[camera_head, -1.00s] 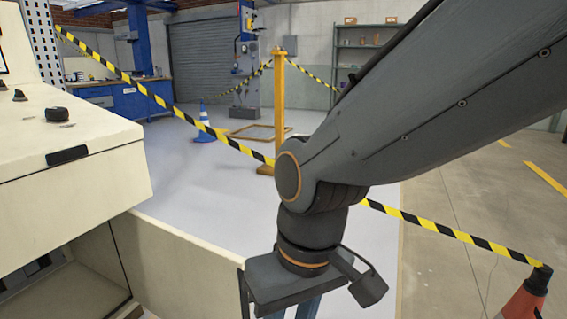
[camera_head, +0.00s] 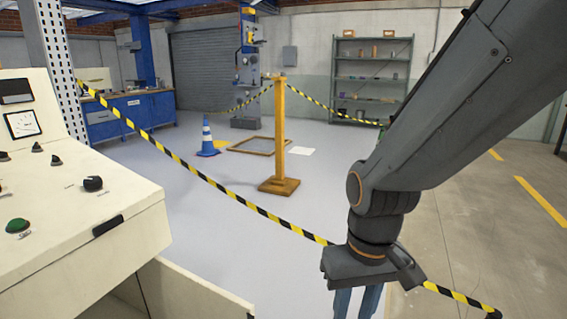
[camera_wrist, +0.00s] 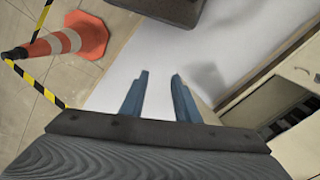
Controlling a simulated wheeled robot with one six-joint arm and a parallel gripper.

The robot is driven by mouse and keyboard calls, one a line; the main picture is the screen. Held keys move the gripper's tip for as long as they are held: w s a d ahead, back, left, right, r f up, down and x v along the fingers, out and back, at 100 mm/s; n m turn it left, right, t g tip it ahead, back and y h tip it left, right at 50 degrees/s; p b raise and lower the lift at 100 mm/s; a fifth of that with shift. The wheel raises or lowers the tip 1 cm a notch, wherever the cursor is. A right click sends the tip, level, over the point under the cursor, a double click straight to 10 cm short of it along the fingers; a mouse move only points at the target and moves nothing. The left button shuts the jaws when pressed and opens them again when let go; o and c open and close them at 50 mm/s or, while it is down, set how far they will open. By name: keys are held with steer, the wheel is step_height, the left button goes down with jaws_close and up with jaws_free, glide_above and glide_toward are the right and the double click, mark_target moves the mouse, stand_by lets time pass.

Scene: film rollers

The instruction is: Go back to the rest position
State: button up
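My gripper (camera_head: 356,303) hangs at the end of my grey arm in the right half of the head view, pointing down over the floor. Its two blue fingers are apart in the wrist view (camera_wrist: 159,92), with nothing between them but pale floor. The lower ends of the fingers are cut off by the bottom edge of the head view.
A cream control cabinet (camera_head: 75,235) with knobs stands at the left; its open door (camera_head: 190,295) reaches toward my gripper. Black-yellow tape (camera_head: 215,186) runs across to an orange cone (camera_wrist: 88,36). A yellow post (camera_head: 279,135) and blue cone (camera_head: 207,140) stand beyond.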

steer(key=s+d+r+m+p, duration=0.2)
steer(key=d+r+p, duration=0.5)
steer(key=p, duration=0.3)
steer(key=shift+r+h, duration=0.3)
steer(key=shift+r, duration=0.6)
steer(key=shift+d, duration=0.2)
